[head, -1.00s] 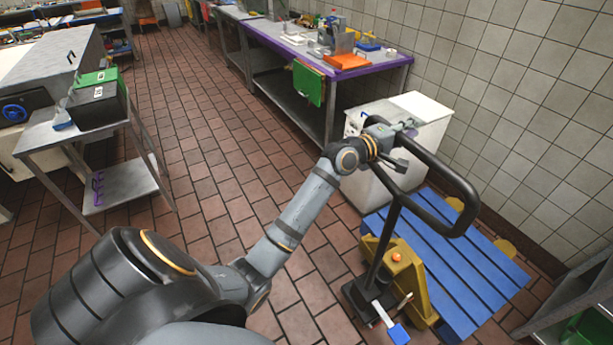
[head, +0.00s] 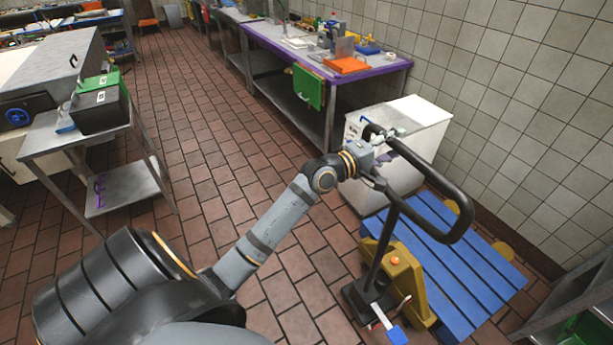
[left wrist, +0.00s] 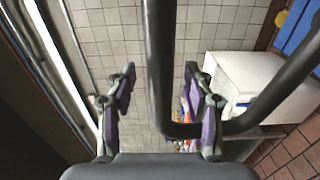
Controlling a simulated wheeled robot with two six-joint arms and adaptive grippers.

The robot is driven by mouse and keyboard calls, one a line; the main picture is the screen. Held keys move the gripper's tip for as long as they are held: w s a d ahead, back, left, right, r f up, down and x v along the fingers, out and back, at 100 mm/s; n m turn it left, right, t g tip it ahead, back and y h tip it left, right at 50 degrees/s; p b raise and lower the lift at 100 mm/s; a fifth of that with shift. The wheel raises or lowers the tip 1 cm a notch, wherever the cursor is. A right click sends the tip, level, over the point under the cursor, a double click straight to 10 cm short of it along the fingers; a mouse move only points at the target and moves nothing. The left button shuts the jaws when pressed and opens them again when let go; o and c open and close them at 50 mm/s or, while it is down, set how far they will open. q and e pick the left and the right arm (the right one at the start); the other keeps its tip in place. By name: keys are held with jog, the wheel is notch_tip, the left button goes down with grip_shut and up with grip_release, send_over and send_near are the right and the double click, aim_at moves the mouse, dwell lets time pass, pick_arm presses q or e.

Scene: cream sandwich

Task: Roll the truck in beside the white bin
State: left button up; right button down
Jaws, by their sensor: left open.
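The yellow pallet truck (head: 409,280) stands on the floor at the lower right, with a blue pallet (head: 470,285) over its forks. Its black loop handle (head: 462,190) rises towards me and also shows in the left wrist view (left wrist: 160,60). The white bin (head: 425,112) stands against the wall beyond the handle, close to the pallet's far left corner. It is at the right in the left wrist view (left wrist: 245,80). My left gripper (head: 388,155) is open at the handle's left side. In the left wrist view one handle bar lies between its spread fingers (left wrist: 162,108), apart from both.
A metal side table (head: 75,140) with crates is at the left. A grey shelf (head: 575,305) is at the lower right. The middle tiled floor is clear.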

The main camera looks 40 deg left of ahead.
pick_arm(q)
jog(key=p+v, duration=0.3)
jog(key=v, duration=0.2)
jog(key=shift+s+a+r, duration=0.15)
jog(key=shift+s, duration=0.2)
jog(key=shift+s+a, duration=0.1)
jog(key=shift+s, duration=0.3)
